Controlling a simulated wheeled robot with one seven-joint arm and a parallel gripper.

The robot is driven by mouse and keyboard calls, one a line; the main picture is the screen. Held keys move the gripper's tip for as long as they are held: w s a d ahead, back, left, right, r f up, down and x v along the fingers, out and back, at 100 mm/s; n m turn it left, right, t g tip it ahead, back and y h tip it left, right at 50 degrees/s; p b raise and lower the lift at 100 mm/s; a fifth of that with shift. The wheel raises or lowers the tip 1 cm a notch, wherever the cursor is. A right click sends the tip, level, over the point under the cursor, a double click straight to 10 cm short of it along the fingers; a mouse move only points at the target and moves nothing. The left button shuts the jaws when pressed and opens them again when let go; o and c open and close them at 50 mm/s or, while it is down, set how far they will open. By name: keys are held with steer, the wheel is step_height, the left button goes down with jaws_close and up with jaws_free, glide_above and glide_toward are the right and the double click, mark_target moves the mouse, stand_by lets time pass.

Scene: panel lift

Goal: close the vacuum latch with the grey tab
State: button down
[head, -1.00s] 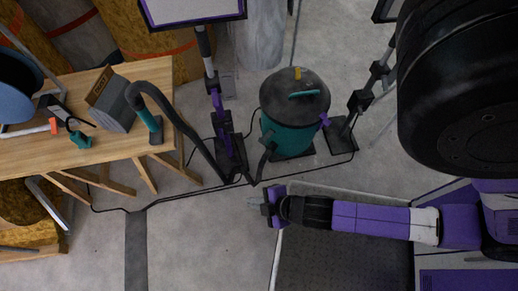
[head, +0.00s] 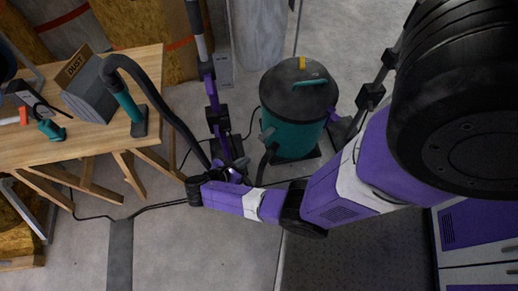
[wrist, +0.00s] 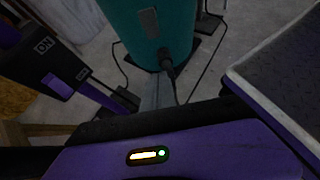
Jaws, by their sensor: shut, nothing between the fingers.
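The vacuum (head: 292,134) is a teal drum with a dark lid, a yellow piece on top and a teal handle. It stands upright on the floor beyond my forearm. In the wrist view the vacuum's teal side (wrist: 175,45) fills the top middle. A small grey patch (wrist: 149,22) on it may be the grey-tab latch, but I cannot tell its position. My gripper (wrist: 157,92) is shut and empty, its grey fingers pointing toward the drum and apparently short of it.
A dark hose runs from the vacuum's lower side. A purple and black lift post (wrist: 58,72) stands left of the drum. A wooden workbench (head: 90,140) with tools is at left. A dark textured platform (wrist: 285,75) lies at right. Cables cross the floor.

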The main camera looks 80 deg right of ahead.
mark_target(267, 136)
stand_by(0.3)
steer(key=b+x, duration=0.4)
steer(key=x, duration=0.6)
steer(key=shift+s+d+r+p, duration=0.1)
steer(key=shift+d+r+p, duration=0.1)
steer(key=shift+r, duration=0.75)
steer(key=shift+s+d+r+p, duration=0.15)
steer(key=shift+d+r+p, duration=0.1)
steer(key=shift+r, duration=0.7)
steer(key=shift+r, duration=0.1)
